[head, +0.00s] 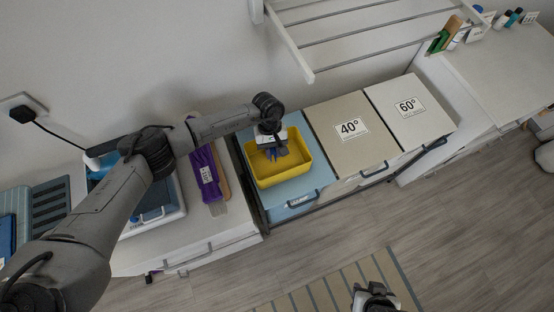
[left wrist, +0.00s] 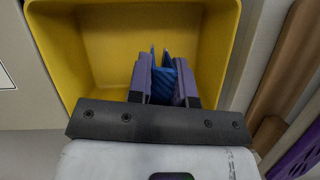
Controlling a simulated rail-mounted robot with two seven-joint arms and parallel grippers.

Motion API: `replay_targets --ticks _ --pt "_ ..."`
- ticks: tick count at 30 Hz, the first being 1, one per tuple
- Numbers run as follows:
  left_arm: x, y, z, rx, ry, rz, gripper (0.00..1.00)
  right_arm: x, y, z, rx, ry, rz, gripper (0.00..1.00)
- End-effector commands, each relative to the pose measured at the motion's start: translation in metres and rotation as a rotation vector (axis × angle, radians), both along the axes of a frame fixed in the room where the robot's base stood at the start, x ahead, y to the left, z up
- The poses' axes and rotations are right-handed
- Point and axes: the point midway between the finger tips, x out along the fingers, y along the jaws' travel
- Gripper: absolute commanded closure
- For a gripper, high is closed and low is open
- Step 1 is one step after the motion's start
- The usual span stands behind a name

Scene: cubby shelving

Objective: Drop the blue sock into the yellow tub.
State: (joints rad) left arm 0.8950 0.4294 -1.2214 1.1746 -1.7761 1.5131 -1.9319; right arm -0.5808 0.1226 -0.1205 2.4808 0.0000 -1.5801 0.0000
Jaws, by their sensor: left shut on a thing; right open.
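The yellow tub (head: 293,167) stands on the light-blue lid of a bin at the centre of the head view. It also fills much of the left wrist view (left wrist: 85,65). My left gripper (head: 274,153) is over the tub, pointing down. In the left wrist view its jaws (left wrist: 165,80) are shut on the blue sock (left wrist: 166,72), whose folded edges stick up between the fingers. The tub's floor and walls show around the sock. I cannot tell whether the sock touches the tub's floor. My right gripper (head: 372,290) is at the bottom edge of the head view, over the floor, away from the tub.
Bins marked 40° (head: 350,128) and 60° (head: 408,106) stand right of the tub. A purple cloth item (head: 206,172) lies left of it on the white counter. A drying rack (head: 350,35) juts out above. A striped mat (head: 325,290) lies on the floor.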

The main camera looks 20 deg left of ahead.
Motion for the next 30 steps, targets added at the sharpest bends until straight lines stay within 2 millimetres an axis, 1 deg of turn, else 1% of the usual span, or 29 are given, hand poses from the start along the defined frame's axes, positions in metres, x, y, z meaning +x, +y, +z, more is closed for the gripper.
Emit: replay_targets --ticks 8,9,15,18,26,30 --pt "0.0 0.0 -0.002 0.001 -0.001 0.0 1.0 0.0 -0.001 -0.001 -0.004 0.0 0.002 0.57" --pt "0.0 0.0 -0.002 0.001 -0.001 0.0 0.77 0.0 -0.001 -0.001 -0.004 0.0 0.002 0.57" --pt "0.0 0.0 -0.002 0.0 0.0 0.0 0.58 0.0 0.0 -0.001 -0.001 0.001 0.001 0.57" --pt "0.0 0.0 -0.002 0.0 0.0 0.0 0.5 0.0 0.0 -0.001 0.001 0.001 -0.001 0.57" --pt "0.001 0.001 0.0 0.001 -0.001 0.0 0.5 0.0 0.002 -0.001 0.007 0.001 -0.005 0.57" --pt "0.006 0.004 0.012 0.0 -0.003 -0.001 0.5 0.0 0.002 -0.001 0.007 0.001 -0.005 0.57"
